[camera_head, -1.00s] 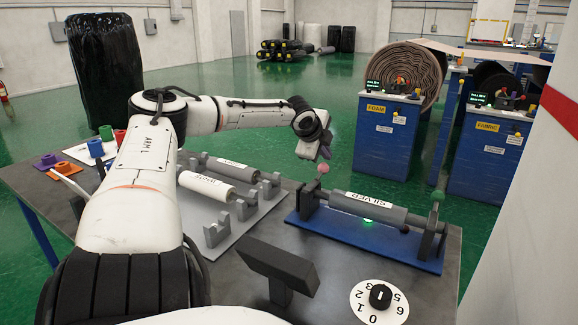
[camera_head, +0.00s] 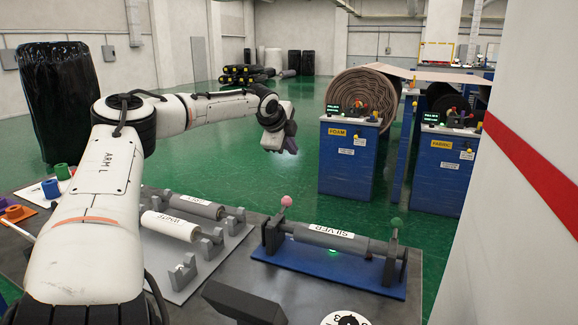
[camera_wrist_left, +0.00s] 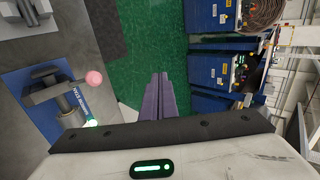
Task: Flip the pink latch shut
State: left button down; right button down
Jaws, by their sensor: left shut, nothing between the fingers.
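The pink latch is a short grey lever with a pink ball (camera_head: 286,201) on top, at the left end of the stand holding the grey SILVER roll (camera_head: 325,236). It stands up from the end bracket, and I cannot tell whether it is latched. The ball also shows in the left wrist view (camera_wrist_left: 95,77), left of my fingers. A similar lever with a green ball (camera_head: 396,223) is at the right end. My left gripper (camera_head: 291,146) is shut and empty, above and beyond the pink ball, apart from it. Its purple fingers (camera_wrist_left: 160,80) are together in the wrist view. My right gripper is not in view.
The stand sits on a blue base plate (camera_head: 300,263) on the dark table. A dark angled panel (camera_head: 243,300) and a dial (camera_head: 345,319) are in front. Green floor lies beyond.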

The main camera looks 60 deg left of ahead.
pick_arm(q)
jog(key=shift+w+a+r, duration=0.1)
jog(key=shift+w+r, duration=0.05)
jog(key=shift+r, duration=0.35)
jog(key=shift+w+a+r, duration=0.1)
jog(key=shift+r, duration=0.4)
